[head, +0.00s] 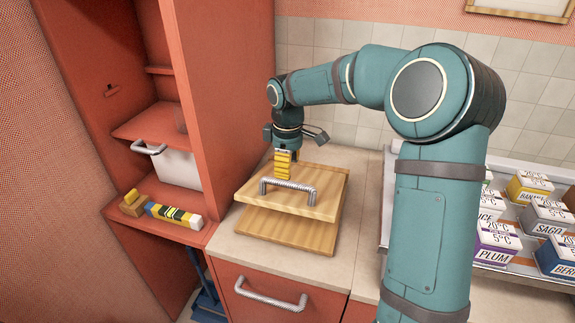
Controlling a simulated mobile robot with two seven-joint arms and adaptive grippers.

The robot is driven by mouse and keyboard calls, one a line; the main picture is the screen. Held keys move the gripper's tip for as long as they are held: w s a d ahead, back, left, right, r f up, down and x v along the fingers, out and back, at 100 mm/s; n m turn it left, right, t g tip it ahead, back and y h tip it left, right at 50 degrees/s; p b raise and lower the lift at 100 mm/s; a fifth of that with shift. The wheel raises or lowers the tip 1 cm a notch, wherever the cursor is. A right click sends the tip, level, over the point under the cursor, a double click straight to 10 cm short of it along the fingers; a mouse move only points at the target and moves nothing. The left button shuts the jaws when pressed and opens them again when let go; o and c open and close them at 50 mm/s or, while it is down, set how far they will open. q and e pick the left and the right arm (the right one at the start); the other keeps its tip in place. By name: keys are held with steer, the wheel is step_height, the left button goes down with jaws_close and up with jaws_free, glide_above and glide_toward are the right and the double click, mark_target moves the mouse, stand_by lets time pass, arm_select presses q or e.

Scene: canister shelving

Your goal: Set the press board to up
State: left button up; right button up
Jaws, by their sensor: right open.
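The press board (258,196) is a light wooden panel with a silver bar handle (289,189) on top. It stands above a lower wooden board (290,232) on the counter, with a gap between them at the front. My right gripper (284,158) is over the back part of the press board, behind the handle and apart from it. It is open. A yellow ribbed piece (283,166) shows just below the gripper at the board; I cannot tell if they touch. The fingertips are partly hidden. My left gripper is not in view.
An open red cabinet (228,90) stands left, with a white bin (178,167) and a striped yellow, blue and white bar (172,213) on its shelves. Labelled cartons (496,240) stand on a rack at right. Clear counter (358,232) lies right of the boards.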

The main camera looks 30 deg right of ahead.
step_height(320, 180, up, 7)
steer(key=p, duration=0.5)
steer(key=shift+w+d, duration=0.15)
steer(key=shift+d, duration=0.1)
steer(key=shift+o, duration=0.3)
steer(key=shift+f, duration=0.15)
